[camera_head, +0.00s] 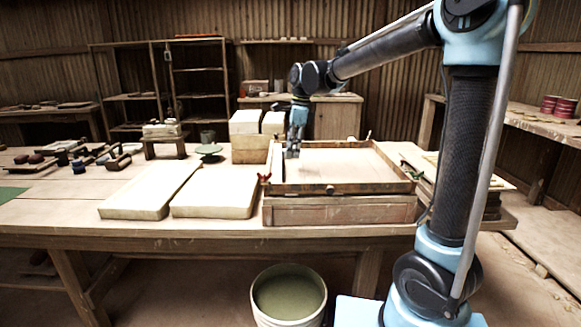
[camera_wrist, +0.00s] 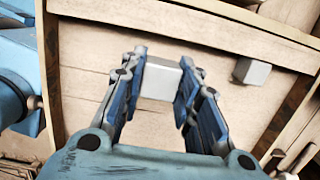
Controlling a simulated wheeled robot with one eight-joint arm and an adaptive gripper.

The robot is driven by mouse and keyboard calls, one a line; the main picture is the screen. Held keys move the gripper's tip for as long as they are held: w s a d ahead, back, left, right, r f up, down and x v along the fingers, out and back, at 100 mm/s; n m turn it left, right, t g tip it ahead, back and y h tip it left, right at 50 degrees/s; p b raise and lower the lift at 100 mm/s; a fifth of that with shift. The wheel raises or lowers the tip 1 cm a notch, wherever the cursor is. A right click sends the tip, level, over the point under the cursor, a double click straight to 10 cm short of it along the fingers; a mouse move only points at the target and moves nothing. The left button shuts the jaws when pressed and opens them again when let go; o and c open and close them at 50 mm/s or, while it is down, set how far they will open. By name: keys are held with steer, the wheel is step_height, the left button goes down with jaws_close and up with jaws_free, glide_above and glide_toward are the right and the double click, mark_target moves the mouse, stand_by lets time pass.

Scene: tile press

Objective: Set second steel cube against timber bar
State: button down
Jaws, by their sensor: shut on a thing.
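My gripper (camera_wrist: 160,85) is shut on a pale grey steel cube (camera_wrist: 160,79), which sits between its two fingertips. A second, similar steel cube (camera_wrist: 252,72) stands to the right in the wrist view, at or very near the edge of a long timber bar (camera_wrist: 190,27). The bar crosses the top of that view. A strip of pale surface shows between the held cube and the bar; I cannot tell whether the held cube touches the surface. In the head view my gripper (camera_head: 293,152) is low over the left part of the wooden frame (camera_head: 345,189).
The frame's side walls (camera_wrist: 290,112) stand left and right of the gripper in the wrist view. The frame's right part looks clear.

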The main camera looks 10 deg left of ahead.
mark_target(293, 171)
steer(key=shift+f, duration=2.9)
steer(key=c, duration=1.2)
jaws_free()
step_height(293, 171, up, 12)
steer(key=d, duration=0.1)
steer(key=shift+w+d, duration=0.2)
steer(key=shift+d, duration=0.15)
